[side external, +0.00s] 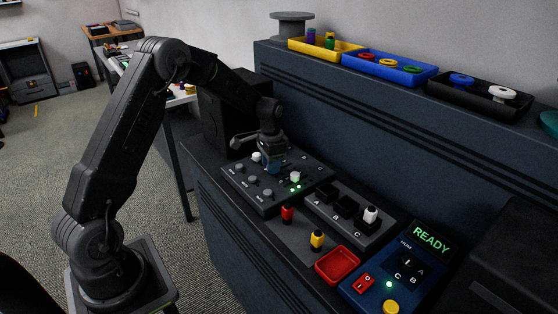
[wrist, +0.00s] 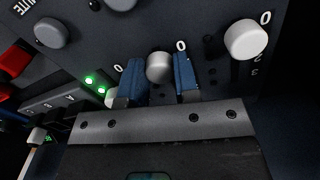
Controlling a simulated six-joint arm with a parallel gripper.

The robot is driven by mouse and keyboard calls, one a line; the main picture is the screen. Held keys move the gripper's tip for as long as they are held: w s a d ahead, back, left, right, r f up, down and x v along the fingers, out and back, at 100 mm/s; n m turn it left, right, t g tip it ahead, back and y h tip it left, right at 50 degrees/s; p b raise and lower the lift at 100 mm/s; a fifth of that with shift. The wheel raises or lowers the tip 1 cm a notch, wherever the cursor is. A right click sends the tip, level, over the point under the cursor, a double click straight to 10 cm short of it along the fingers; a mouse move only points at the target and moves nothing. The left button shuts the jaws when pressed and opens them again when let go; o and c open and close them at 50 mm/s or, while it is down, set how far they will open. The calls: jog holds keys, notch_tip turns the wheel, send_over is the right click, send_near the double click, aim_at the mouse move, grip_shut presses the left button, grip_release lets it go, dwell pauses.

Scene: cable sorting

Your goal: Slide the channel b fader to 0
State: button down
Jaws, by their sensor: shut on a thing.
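The dark mixer panel (side external: 313,166) lies on the bench. My gripper (side external: 268,164) reaches down over its middle. In the wrist view my blue fingertips (wrist: 160,75) stand on either side of a pale fader cap (wrist: 160,67), the middle of three, and are shut on it. A "0" mark (wrist: 181,46) shows just above and right of this cap. Another white fader cap (wrist: 245,40) is at right, near its own "0". A third cap (wrist: 112,97) is partly hidden by my left finger. The channel letters of the faders are not readable.
Round grey knobs (wrist: 50,33) and lit green lights (wrist: 95,84) are on the panel. A connector holder marked A, B, C (side external: 350,210), red (side external: 287,215) and yellow (side external: 317,239) connectors, a red tray (side external: 337,265) and a blue box reading READY (side external: 409,262) stand to the right.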

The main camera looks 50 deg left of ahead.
jog(key=shift+s, duration=0.35)
jog(key=c, duration=0.9)
grip_release()
jog(key=shift+o, duration=0.2)
jog(key=shift+r, duration=0.1)
notch_tip(320, 180, up, 14)
